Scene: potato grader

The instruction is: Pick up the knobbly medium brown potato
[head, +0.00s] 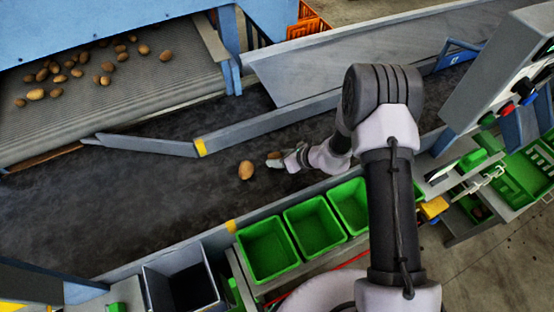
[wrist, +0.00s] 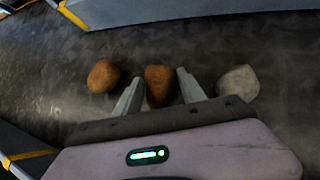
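Two brown potatoes lie on the dark belt. One (wrist: 159,83), medium-sized and a little uneven in outline, is between the fingertips of my gripper (wrist: 158,92); small gaps show on both sides of it. In the head view only part of this potato (head: 274,155) shows at my gripper (head: 283,160). The other, rounder brown potato (wrist: 103,76) lies to the left, outside the fingers, and is clear in the head view (head: 246,170). I cannot tell for sure which is the knobbly one. My gripper is open and low over the belt.
A grey stone-like lump (wrist: 238,82) lies just right of the right finger. Green bins (head: 268,250) and a dark bin (head: 182,282) line the near side. A metal deflector (head: 270,119) borders the far side. The belt to the left (head: 130,195) is clear.

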